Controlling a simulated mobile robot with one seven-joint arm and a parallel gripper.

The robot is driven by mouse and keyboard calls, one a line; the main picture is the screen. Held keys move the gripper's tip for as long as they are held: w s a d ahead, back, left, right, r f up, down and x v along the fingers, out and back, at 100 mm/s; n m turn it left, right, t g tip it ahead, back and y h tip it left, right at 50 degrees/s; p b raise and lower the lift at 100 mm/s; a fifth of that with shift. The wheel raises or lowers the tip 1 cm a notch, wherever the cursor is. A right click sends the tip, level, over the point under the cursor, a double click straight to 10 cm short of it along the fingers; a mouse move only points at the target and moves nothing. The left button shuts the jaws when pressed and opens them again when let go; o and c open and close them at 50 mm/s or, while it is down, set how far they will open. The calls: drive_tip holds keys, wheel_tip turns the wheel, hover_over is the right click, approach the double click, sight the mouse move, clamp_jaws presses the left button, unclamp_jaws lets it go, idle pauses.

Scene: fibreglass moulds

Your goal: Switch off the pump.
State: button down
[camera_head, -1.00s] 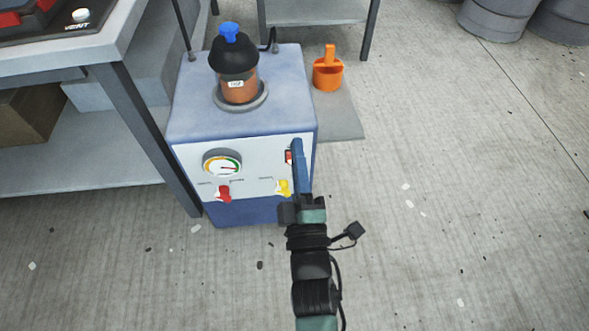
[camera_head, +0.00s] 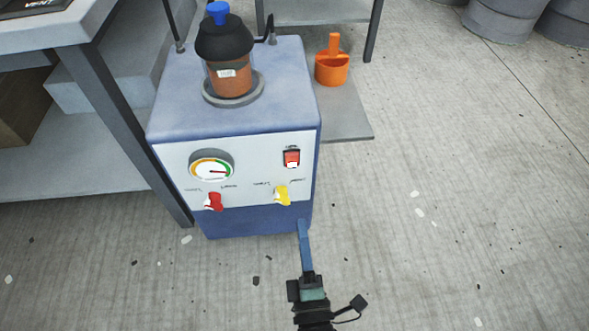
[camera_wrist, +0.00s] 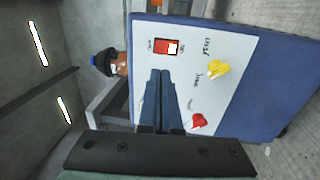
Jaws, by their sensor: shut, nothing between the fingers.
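The pump is a blue box (camera_head: 235,95) with a white front panel, standing on the floor. Its red rocker switch (camera_head: 291,159) is at the panel's upper right, with a white part at its lower edge; the switch also shows in the wrist view (camera_wrist: 167,46). The panel also bears a round gauge (camera_head: 212,166), a red valve handle (camera_head: 214,201) and a yellow valve handle (camera_head: 282,196). My gripper (camera_head: 303,224) is shut and empty, its blue fingers below the switch near the box's lower right. In the wrist view the fingers (camera_wrist: 160,75) point towards the switch, apart from it.
A brown jar with a black top and blue knob (camera_head: 230,55) stands on the pump. A workbench (camera_head: 110,110) is close on the left. An orange cup (camera_head: 332,65) stands behind right on a grey plate. Open floor lies to the right.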

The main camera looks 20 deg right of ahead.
sight(293, 158)
drive_tip(key=b+x, duration=0.4)
drive_tip(key=x, duration=0.9)
drive_tip(key=shift+w+d+r, duration=0.1)
drive_tip(key=shift+w, duration=0.25)
drive_tip(key=shift+w+r+b, duration=0.1)
drive_tip(key=shift+w+b, duration=0.25)
drive_tip(key=shift+b, duration=0.1)
drive_tip(key=shift+s+r, duration=0.1)
drive_tip(key=shift+s, duration=0.1)
